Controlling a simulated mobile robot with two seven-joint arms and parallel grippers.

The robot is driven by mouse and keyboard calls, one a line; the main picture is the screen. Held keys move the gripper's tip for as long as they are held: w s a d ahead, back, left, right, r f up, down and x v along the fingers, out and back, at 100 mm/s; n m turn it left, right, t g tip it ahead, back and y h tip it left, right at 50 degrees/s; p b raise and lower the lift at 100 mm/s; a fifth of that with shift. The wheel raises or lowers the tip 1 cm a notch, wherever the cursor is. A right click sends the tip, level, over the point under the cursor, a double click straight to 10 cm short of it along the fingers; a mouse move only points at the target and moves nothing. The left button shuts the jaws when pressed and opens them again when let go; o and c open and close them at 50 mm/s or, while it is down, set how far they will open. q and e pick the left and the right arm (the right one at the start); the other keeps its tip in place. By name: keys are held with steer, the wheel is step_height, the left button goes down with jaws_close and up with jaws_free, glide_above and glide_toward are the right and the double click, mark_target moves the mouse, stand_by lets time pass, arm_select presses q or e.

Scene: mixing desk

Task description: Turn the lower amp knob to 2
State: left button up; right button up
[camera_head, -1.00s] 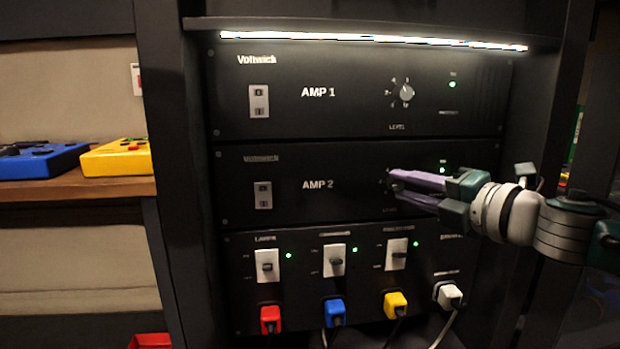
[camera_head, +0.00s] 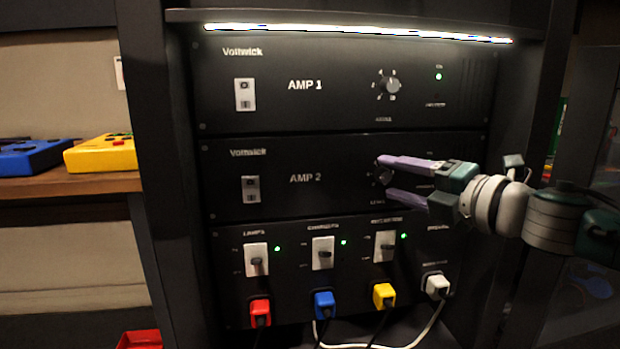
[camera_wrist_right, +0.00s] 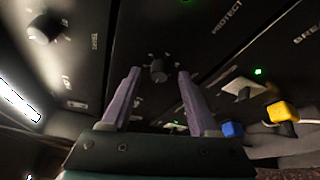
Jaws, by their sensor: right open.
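The lower amp, labelled AMP 2 (camera_head: 305,178), is a black panel below AMP 1 (camera_head: 305,85). Its level knob (camera_wrist_right: 158,70) is small, round and dark; in the head view it is mostly lost between my fingers, and its setting cannot be read. My right gripper (camera_head: 384,176) has purple fingers and is open, one finger above and one below the knob in the head view. In the right wrist view the knob shows in the gap between the spread fingertips (camera_wrist_right: 158,72), with space on both sides. My left gripper is not in view.
The AMP 1 knob (camera_head: 390,86) is above my gripper. Below are several switches and plugs: red (camera_head: 260,311), blue (camera_head: 324,304), yellow (camera_head: 384,295) and white (camera_head: 437,286). A shelf at left holds a yellow box (camera_head: 102,153) and a blue one (camera_head: 32,158).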

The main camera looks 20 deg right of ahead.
steer(key=s+d+p, duration=0.1)
steer(key=s, duration=0.8)
steer(key=shift+s+d+r, duration=0.15)
steer(key=shift+d+r, duration=0.1)
steer(key=shift+r, duration=0.15)
